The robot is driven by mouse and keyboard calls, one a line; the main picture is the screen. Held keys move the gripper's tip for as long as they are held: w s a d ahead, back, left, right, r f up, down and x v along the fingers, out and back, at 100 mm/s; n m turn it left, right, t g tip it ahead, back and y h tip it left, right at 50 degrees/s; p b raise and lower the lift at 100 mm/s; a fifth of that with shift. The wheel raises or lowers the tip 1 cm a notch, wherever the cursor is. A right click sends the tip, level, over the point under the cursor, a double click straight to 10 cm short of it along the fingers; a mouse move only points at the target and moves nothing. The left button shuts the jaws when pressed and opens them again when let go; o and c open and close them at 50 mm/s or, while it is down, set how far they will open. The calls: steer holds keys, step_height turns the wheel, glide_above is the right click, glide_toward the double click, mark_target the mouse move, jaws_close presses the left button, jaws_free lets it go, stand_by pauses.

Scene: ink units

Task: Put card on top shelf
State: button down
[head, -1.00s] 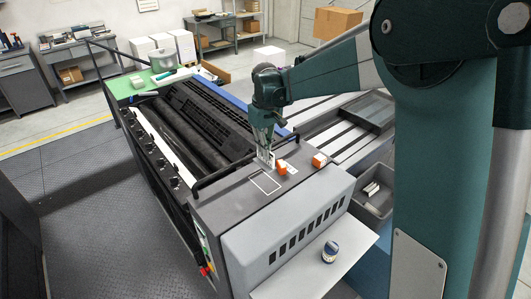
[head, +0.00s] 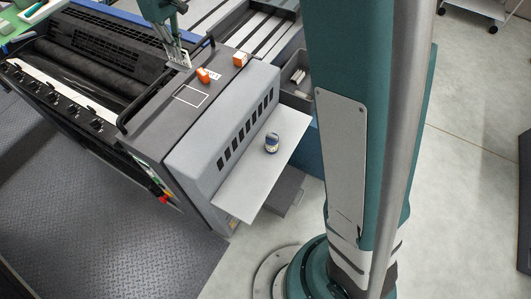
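My gripper (head: 179,58) is at the upper left of the head view, pointing down just above or at the machine's grey top. Pale, narrow shapes show at its fingertips. I cannot tell whether they are bare fingers or a thin card between them. A small white piece (head: 215,75) lies beside an orange block (head: 203,75) to the right of the gripper; it is too small to identify. A white square outline (head: 191,96) is marked on the machine top below the gripper. I cannot identify a top shelf in this view.
A second orange block (head: 240,60) stands on the machine top. A black rail (head: 150,92) runs beside the gripper. A light side ledge (head: 250,180) holds a small blue-and-white can (head: 271,142). A grey bin (head: 297,75) stands behind.

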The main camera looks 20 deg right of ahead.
steer(key=s+d+r+b, duration=0.2)
steer(key=s+d+b, duration=0.15)
steer(key=s, duration=0.45)
steer(key=s+d+r+b, duration=0.15)
steer(key=s+d, duration=0.25)
steer(key=s, duration=0.4)
steer(key=b, duration=0.7)
glide_above(249, 184)
step_height(249, 184, down, 4)
step_height(249, 184, down, 27)
steer(key=shift+w, duration=0.1)
steer(key=shift+f+b, duration=0.75)
steer(key=shift+f, duration=2.05)
steer(key=shift+f, duration=0.15)
steer(key=shift+f+b, duration=0.55)
steer(key=shift+f, duration=1.4)
steer(key=shift+f, duration=0.15)
